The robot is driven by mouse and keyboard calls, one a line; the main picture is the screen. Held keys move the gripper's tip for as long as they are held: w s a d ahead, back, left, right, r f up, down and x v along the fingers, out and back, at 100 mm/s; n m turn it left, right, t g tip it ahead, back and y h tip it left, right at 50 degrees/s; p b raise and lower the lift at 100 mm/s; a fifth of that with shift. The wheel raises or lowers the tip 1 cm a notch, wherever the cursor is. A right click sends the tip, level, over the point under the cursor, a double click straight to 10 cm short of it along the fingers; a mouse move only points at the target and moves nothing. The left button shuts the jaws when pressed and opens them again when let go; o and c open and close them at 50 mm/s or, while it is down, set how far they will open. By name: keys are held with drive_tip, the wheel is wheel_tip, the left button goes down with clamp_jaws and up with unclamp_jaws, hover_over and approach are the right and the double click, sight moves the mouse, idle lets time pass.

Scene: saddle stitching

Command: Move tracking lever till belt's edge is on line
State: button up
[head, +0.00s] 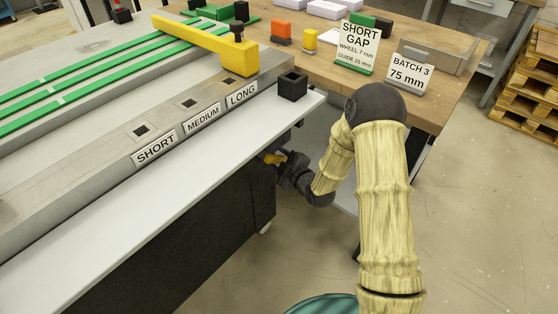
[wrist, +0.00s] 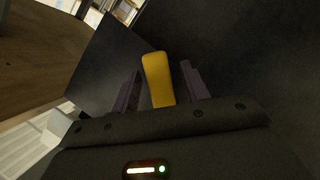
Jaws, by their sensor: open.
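The yellow tracking lever (wrist: 156,80) stands between the two dark fingers of my gripper (wrist: 160,76) in the wrist view. The fingers are open, with a gap on both sides of the lever; I see no grip. In the head view, a small yellow piece of the lever (head: 271,158) shows under the table's edge, beside my gripper (head: 284,164). Green belts (head: 95,87) run along the machine top at upper left. I cannot make out a tracking line beside a belt edge.
Slots labelled SHORT, MEDIUM and LONG (head: 241,95) line the machine's front. A yellow bar (head: 205,45) crosses the belts. A black square cup (head: 292,85) stands on the white ledge (head: 170,170) above my gripper. Signs (head: 357,46) stand on the wooden bench (head: 440,100).

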drive_tip(key=shift+w+a, duration=0.15)
drive_tip(key=shift+w, duration=0.1)
clamp_jaws()
drive_tip(key=shift+f, duration=0.1)
drive_tip(key=shift+b, duration=0.6)
drive_tip(key=shift+n+b, duration=0.4)
drive_tip(key=shift+w+d+r+n+t+b, duration=0.2)
drive_tip(key=shift+r+n+t+b, duration=0.1)
drive_tip(key=shift+r+t+b, duration=0.1)
